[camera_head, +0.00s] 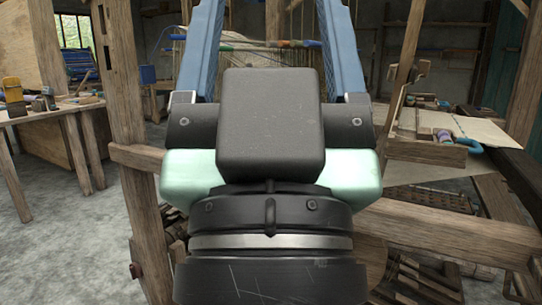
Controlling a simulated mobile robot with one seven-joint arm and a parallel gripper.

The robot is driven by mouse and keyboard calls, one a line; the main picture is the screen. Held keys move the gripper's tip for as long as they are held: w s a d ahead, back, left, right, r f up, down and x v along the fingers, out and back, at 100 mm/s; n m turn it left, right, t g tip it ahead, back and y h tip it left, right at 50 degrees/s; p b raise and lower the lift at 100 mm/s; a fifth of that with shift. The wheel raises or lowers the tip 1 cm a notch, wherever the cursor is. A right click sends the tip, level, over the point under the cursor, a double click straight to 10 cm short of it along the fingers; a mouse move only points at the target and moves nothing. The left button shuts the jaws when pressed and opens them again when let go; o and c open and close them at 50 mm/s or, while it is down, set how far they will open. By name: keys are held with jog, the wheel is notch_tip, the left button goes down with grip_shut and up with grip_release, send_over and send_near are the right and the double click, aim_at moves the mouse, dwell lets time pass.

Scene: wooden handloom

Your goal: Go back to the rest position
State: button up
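My own arm fills the middle of the head view, with a dark ringed base, a pale green part, a dark block and two blue bars. The blue bars run up and out of the top of the picture. I cannot make out any gripper fingertips, so the gripper's pose and anything it holds do not show. The wooden handloom (124,80) stands around and behind the arm. Its pale threads (265,58) show between the blue bars. The arm hides much of the loom's middle.
A wooden bench (60,108) with a yellow-topped item (12,88) stands at the left. A wooden tray (425,150) holding small items is at the right, near a blue curved object (472,146). A loom beam (450,232) crosses the lower right. Grey floor (75,240) is clear at the lower left.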

notch_tip(320, 180, up, 35)
jog(key=p, duration=3.2)
jog(key=shift+f, duration=0.2)
jog(key=shift+f, duration=0.15)
